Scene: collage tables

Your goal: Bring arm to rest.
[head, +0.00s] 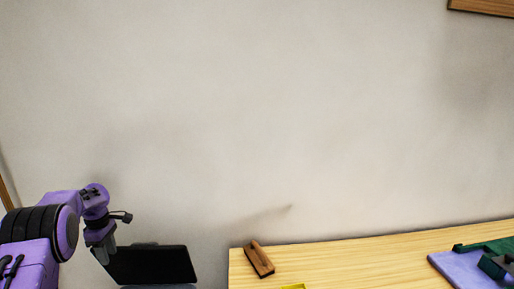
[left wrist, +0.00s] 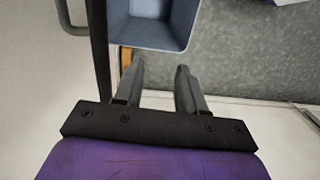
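My left arm, purple and black, comes in at the lower left of the head view. Its gripper (head: 104,248) points down beside a dark panel-like thing. In the left wrist view the two grey fingers of this gripper (left wrist: 160,74) stand apart with nothing between them. My right gripper is in neither view.
A dark panel (head: 152,264) stands left of the wooden table (head: 350,268). The table bears a brown wooden block (head: 259,259), a yellow thing (head: 293,287) at the picture edge, and a purple board (head: 462,271) with green pieces. A blue-grey bin (left wrist: 150,38) lies beyond my left fingers.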

